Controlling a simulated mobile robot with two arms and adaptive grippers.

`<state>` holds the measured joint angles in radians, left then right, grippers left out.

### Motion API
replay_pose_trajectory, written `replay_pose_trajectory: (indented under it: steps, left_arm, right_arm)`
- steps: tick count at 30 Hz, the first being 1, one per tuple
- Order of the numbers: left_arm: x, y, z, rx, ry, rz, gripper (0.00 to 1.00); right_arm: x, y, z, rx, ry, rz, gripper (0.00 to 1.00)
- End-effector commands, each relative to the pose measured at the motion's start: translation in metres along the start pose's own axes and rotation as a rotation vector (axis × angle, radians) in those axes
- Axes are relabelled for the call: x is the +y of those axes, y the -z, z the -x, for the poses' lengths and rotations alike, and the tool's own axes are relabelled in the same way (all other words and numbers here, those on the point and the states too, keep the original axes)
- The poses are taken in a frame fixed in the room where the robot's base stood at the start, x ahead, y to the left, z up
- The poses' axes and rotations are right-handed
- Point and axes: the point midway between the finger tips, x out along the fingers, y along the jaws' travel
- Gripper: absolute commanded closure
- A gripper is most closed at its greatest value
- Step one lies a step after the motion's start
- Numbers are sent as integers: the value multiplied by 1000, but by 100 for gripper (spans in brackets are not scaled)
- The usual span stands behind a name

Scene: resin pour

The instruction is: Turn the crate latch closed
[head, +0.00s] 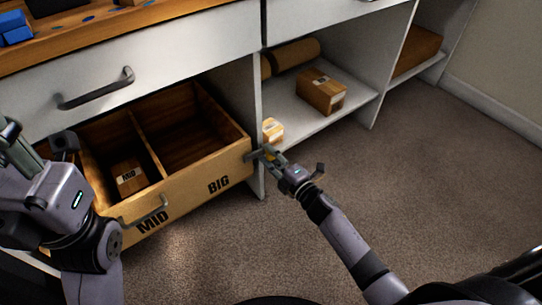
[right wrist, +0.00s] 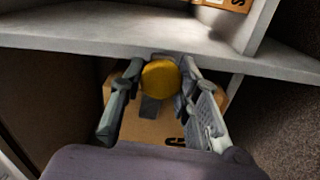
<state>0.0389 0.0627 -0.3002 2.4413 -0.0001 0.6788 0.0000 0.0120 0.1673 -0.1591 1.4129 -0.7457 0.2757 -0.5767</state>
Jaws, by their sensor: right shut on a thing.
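The wooden crate (head: 190,200) is pulled out below the white drawer. Its front reads MID and BIG, and dividers split its inside. My right gripper (head: 264,154) is at the crate's right front corner, beside the cabinet's upright panel. In the right wrist view its fingers (right wrist: 160,77) are shut on a round yellow latch knob (right wrist: 160,80), with a grey piece below it in front of the crate's face (right wrist: 140,131). The latch's exact angle is hard to tell. My left arm is at the left edge; its gripper (head: 45,148) is partly seen and its jaw state is unclear.
A block marked MID (head: 130,176) lies in the crate's left compartment. The crate has a grey handle (head: 148,213). Carpet (head: 440,180) at the right is clear.

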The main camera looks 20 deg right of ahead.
Motion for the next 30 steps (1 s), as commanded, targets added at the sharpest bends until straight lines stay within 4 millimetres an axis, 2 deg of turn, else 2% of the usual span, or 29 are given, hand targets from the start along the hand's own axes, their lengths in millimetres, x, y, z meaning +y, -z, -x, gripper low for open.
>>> replay_pose_trajectory:
  steps: [9, 24, 25, 30]
  left_arm:
    - [0, 0, -1, 5, -1, -1, 70]
    - [0, -2, -1, 2, -2, -1, 70]
    - [0, -2, -1, 1, -2, -1, 70]
    - [0, -2, -1, 2, -2, -1, 70]
  right_arm:
    - [-2, 1, 0, 2, 2, 98, 100]
    - [-2, 2, 1, 3, 3, 115, 100]
    - [-2, 2, 1, 3, 3, 115, 68]
    - [-2, 1, 0, 2, 2, 114, 57]
